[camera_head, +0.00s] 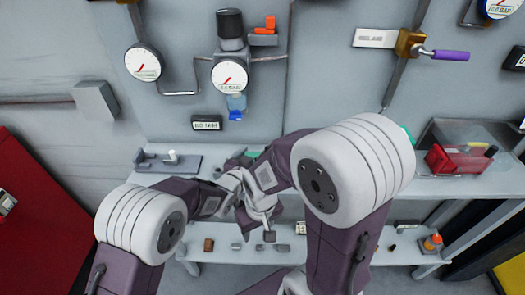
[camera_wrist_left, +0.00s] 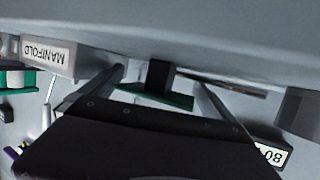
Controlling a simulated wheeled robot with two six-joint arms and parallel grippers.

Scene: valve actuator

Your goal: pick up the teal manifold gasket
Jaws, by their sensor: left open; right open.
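A flat teal piece, which I take to be the manifold gasket (camera_wrist_left: 150,98), lies between the two spread fingers of my left gripper (camera_wrist_left: 160,97) in the left wrist view. A dark block (camera_wrist_left: 160,75) stands against it. I cannot tell whether the fingers touch the piece. In the head view a bit of teal (camera_head: 254,153) shows on the shelf, mostly hidden by my wrists. My left gripper (camera_head: 240,161) is there, largely covered. My right gripper (camera_head: 261,240) is open, close beside the left wrist and lower in the picture, and looks empty.
An upside-down MANIFOLD label (camera_wrist_left: 48,54) and another green piece (camera_wrist_left: 20,79) are at left in the left wrist view. A grey shelf (camera_head: 440,188) runs below the gauge wall. A red box (camera_head: 455,160) stands at right. Several small parts lie on the lower shelf (camera_head: 220,256).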

